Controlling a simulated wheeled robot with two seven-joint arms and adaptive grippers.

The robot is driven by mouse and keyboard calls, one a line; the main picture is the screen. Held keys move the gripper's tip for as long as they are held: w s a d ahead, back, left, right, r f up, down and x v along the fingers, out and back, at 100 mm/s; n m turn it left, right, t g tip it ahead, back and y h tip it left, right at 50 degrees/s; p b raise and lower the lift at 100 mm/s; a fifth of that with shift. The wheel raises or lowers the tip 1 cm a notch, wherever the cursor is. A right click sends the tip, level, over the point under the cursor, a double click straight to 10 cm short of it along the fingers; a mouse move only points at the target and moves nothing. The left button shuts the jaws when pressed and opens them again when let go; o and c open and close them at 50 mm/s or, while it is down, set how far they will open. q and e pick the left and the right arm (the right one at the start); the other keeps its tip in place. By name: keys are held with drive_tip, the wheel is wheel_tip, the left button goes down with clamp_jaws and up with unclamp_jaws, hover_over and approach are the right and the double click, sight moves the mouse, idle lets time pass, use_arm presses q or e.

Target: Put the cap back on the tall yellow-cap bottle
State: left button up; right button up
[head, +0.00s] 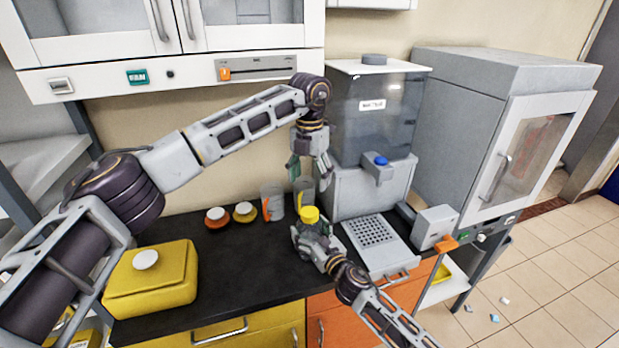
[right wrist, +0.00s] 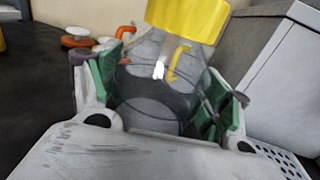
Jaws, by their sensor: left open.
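The tall clear bottle (right wrist: 150,90) stands between the green pads of my right gripper (right wrist: 165,95), which appear closed on its sides. In the head view, my right gripper (head: 308,236) is low over the counter and hides most of the bottle. The yellow cap (head: 310,214) is at the top of the bottle; in the right wrist view the cap (right wrist: 188,16) covers the bottle's mouth. I cannot tell whether it is screwed tight. My left gripper (head: 309,172) is open and empty, pointing down above the cap and apart from it.
Clear containers (head: 272,205) stand behind the bottle at the wall. A red-orange round piece (head: 216,218) and a yellow one (head: 245,212) lie to the left. A yellow box (head: 152,282) is at front left. A water tank (head: 372,115) and perforated tray (head: 372,234) are close on the right.

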drive_tip(key=o, duration=0.3)
drive_tip(key=shift+o, duration=0.2)
drive_tip(key=shift+s, duration=0.1)
drive_tip(key=v, duration=1.1)
drive_tip(key=shift+s+d, duration=0.2)
drive_tip(key=shift+s, duration=0.1)
idle(0.3)
idle(0.5)
